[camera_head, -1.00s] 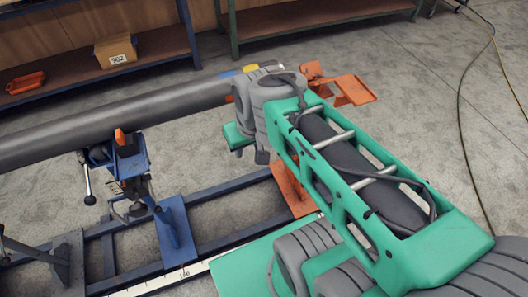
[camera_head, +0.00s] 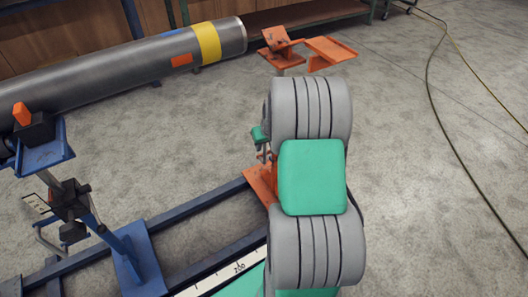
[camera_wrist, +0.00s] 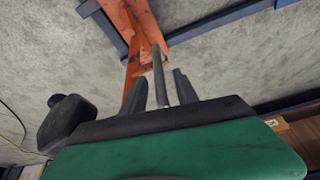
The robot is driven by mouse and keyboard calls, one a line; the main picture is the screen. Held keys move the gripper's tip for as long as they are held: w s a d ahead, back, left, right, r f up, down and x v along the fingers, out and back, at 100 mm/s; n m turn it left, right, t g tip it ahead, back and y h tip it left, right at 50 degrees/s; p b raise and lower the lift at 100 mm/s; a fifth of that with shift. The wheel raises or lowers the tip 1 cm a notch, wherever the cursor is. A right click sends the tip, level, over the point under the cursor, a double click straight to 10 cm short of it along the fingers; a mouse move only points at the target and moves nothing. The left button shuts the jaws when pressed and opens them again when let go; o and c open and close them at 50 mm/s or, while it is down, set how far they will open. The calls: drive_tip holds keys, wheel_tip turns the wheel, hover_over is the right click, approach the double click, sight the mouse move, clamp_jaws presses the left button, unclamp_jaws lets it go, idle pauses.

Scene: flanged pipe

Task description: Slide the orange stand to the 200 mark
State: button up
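The orange stand (camera_head: 281,61) has two tilted orange plates on top, right of the pipe's end. Its orange base (camera_head: 261,183) lies across the blue rails and is partly hidden by my arm. The base also shows in the wrist view (camera_wrist: 147,35), with the thin grey post (camera_wrist: 159,77) rising from it. My gripper (camera_wrist: 160,92) has its two dark fingers apart, one on each side of the post, with gaps visible. In the head view my gripper (camera_head: 262,152) is small and partly hidden beside the post. A white scale (camera_head: 222,275) on the near rail shows a mark reading 200.
A grey pipe (camera_head: 120,75) with yellow and orange bands runs at the left. A blue stand (camera_head: 130,255) with a clamp stands on the rails below it. Workbenches line the back. Cables (camera_head: 445,130) lie on the floor at right, where the floor is otherwise clear.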

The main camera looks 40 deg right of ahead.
drive_tip(key=x, duration=0.4)
drive_tip(key=shift+b, duration=0.4)
clamp_jaws()
idle(1.0)
